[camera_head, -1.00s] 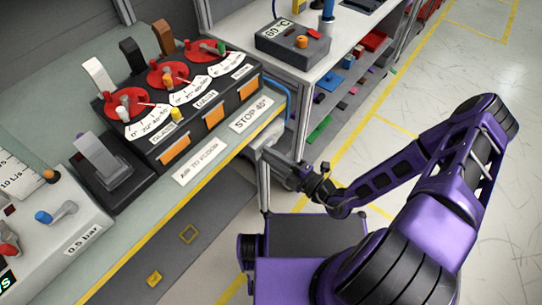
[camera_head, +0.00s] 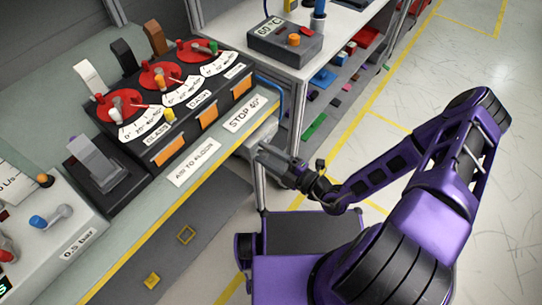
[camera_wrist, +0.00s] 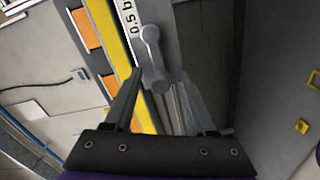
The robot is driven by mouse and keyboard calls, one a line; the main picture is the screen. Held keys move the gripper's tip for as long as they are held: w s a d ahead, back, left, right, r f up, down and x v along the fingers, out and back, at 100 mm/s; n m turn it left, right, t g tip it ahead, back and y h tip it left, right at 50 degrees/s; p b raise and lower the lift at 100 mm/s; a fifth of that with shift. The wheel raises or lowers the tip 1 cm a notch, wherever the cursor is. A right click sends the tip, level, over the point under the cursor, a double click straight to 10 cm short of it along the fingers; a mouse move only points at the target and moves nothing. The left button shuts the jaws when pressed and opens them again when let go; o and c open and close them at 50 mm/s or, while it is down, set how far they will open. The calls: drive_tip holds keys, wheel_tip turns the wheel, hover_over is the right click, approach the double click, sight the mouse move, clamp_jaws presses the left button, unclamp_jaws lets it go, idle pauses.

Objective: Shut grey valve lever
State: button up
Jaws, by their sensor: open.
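In the wrist view a grey lever (camera_wrist: 151,55) with two rounded ends shows beside the 0.5 bar label, in line with the gap between the fingers. My gripper (camera_head: 262,153) is open and empty beyond the bench's front edge, well to the right of the lever in the head view. Its two fingers (camera_wrist: 162,78) stand apart in the wrist view; I cannot tell the remaining distance to the lever.
A black panel (camera_head: 187,131) with red dials and several small levers stands behind the valve box. A grey rocker lever (camera_head: 92,160) on a black base stands between them. A yellow-edged bench front (camera_head: 180,207) runs diagonally. A 60 °C box (camera_head: 285,45) sits on the back table.

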drive_tip(key=v, duration=1.7)
drive_tip(key=shift+s+b, duration=0.2)
drive_tip(key=shift+b, duration=0.25)
drive_tip(key=shift+d, duration=0.15)
